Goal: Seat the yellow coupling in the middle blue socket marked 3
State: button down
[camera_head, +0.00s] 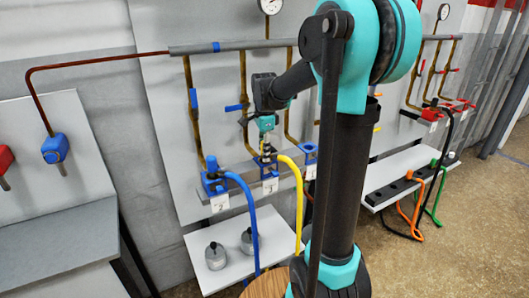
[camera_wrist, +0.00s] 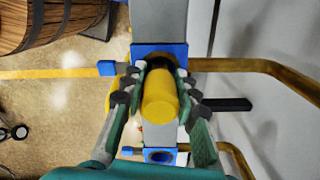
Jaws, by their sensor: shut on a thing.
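My gripper (camera_wrist: 161,82) is shut on the yellow coupling (camera_wrist: 160,103), with one finger on each side of it. In the wrist view the coupling's far end lies at the blue socket (camera_wrist: 142,51), over its dark opening. I cannot tell how deep it sits, as the coupling and fingers hide the contact. In the head view my gripper (camera_head: 267,135) is above the middle blue socket (camera_head: 262,162) with the tag 3 (camera_head: 270,186). A yellow hose (camera_head: 299,190) curves down from there. The coupling is mostly hidden in that view.
A blue hose (camera_head: 250,205) runs from the left blue socket (camera_head: 213,182), tagged 2. Another blue socket (camera_head: 309,151) is to the right. Blue-handled pipes (camera_head: 193,97) rise behind. Two grey weights (camera_head: 216,255) stand on the shelf below. A wooden barrel (camera_wrist: 45,25) shows in the wrist view.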

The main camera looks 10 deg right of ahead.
jog(key=shift+f, duration=0.25)
jog(key=c, duration=1.1)
grip_release()
notch_tip(320, 180, up, 12)
jog(key=shift+r, duration=0.1)
